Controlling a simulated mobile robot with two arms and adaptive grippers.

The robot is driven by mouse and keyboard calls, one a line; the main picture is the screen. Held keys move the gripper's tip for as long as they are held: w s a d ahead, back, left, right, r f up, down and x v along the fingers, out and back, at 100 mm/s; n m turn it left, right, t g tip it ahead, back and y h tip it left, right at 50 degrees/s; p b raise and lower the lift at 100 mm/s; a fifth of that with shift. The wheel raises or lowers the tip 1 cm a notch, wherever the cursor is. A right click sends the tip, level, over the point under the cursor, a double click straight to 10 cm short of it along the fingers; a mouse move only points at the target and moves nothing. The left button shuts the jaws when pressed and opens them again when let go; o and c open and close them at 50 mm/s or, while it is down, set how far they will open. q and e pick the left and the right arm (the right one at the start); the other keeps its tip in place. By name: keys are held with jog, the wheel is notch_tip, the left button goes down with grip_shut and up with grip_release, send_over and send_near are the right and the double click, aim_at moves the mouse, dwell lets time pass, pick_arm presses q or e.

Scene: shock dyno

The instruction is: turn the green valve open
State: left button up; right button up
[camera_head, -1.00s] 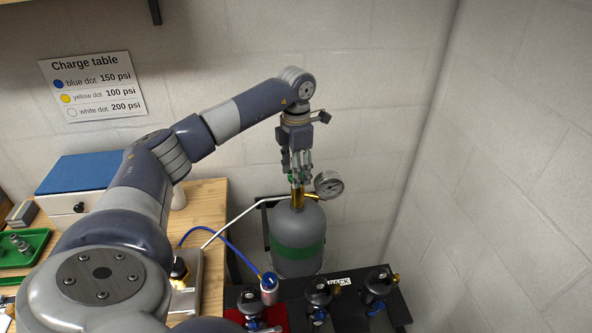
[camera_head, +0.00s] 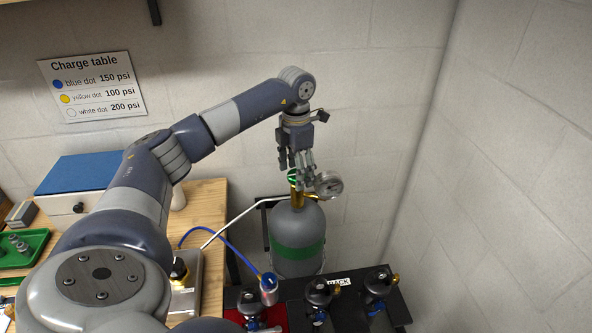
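The green valve (camera_head: 293,177) sits on top of the brass neck (camera_head: 297,199) of a grey gas cylinder (camera_head: 298,226) with a green band. The valve is partly hidden by my gripper's fingers. My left gripper (camera_head: 296,169) points down at the valve from above. Its fingers are spread, one on the left and the others on the right, with the valve low between them. I cannot tell whether any finger touches the valve. My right gripper is not in view.
A pressure gauge (camera_head: 329,184) sits just right of the fingers. A pale hose (camera_head: 232,219) runs left from the neck. Several shock absorbers (camera_head: 318,293) stand in a dark rack (camera_head: 346,314) in front. A wooden bench (camera_head: 208,202) is at left; walls stand behind and right.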

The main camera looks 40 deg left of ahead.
pick_arm(q)
notch_tip(320, 180, up, 12)
dwell(0.6)
dwell(0.5)
